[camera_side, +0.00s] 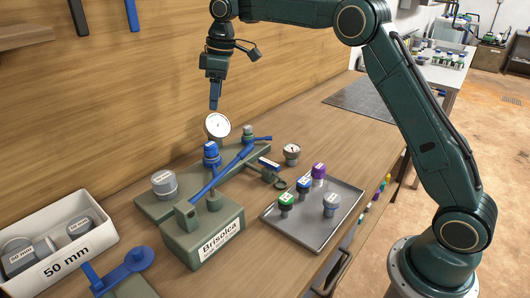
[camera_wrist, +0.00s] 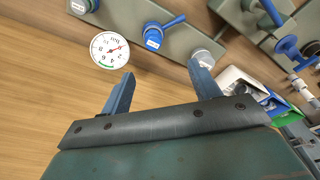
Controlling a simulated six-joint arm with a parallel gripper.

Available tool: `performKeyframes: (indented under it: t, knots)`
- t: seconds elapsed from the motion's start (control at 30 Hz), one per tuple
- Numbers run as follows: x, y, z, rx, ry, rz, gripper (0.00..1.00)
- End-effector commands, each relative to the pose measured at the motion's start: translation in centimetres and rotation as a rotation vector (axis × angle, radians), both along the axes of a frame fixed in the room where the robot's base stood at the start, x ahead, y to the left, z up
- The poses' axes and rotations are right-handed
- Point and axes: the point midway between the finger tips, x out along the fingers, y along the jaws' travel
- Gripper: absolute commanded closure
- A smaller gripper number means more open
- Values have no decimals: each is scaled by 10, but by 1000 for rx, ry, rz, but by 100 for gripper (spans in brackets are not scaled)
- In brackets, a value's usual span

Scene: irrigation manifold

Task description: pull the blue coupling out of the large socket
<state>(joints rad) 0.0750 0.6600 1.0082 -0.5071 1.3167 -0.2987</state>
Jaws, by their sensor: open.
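A blue coupling (camera_side: 211,153) with a pale label stands upright in the grey-green manifold (camera_side: 150,207), below and in front of the round gauge. The rim of the socket under it is hard to make out. A blue labelled part with a lever (camera_wrist: 153,37), probably this coupling, shows in the wrist view beyond my fingers. My gripper (camera_side: 214,104) points down above the gauge, well above the coupling and apart from it. In the wrist view my gripper (camera_wrist: 160,72) has its two fingers spread with nothing between them.
The white-faced gauge (camera_side: 217,126) stands close behind the coupling. A long blue bar (camera_side: 222,174) runs diagonally beside it. A grey cap (camera_side: 164,183) sits to the left. A tray (camera_side: 318,235) with several couplings is at right; a white bin (camera_side: 55,245) is at left.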

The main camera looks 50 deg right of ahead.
Motion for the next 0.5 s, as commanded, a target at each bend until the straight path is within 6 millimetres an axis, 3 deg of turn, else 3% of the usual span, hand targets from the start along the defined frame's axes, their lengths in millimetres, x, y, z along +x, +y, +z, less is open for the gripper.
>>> performKeyframes:
  t: [0.2,0.5]
  knots:
    - [20,-4,-25,-12,18,51,38]
    - [23,-5,-30,-15,22,62,38]
